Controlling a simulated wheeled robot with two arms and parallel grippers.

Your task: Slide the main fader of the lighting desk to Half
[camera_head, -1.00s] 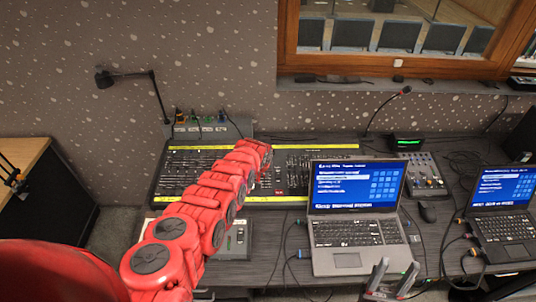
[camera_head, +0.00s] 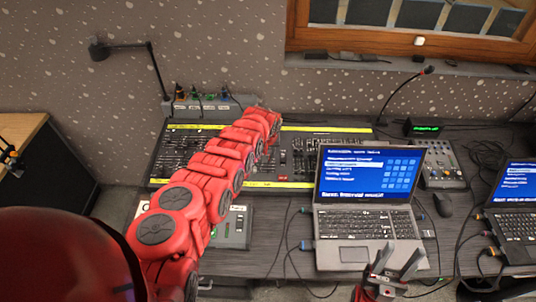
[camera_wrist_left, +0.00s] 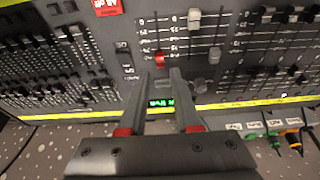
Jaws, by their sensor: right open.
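The lighting desk (camera_head: 170,150) is a long black console with yellow strips along its edges. In the left wrist view, a red fader cap (camera_wrist_left: 160,58) sits at the lower end of its scaled track, beside white-capped faders (camera_wrist_left: 194,18). Which fader is the main one I cannot read. My left gripper (camera_wrist_left: 162,75) is open, its fingertips apart just below the red cap with no object held. Whether they touch it I cannot tell. In the head view my red left arm covers part of the desk and hides that gripper. My right gripper (camera_head: 391,262) is open and empty, in front of the laptop.
A laptop (camera_head: 370,225) stands right of the desk's front, with a second laptop (camera_head: 512,200) farther right. A small fader box (camera_head: 235,228) lies in front of the desk. A connector box (camera_head: 205,105) and lamp (camera_head: 150,70) stand behind. Cables cross the table.

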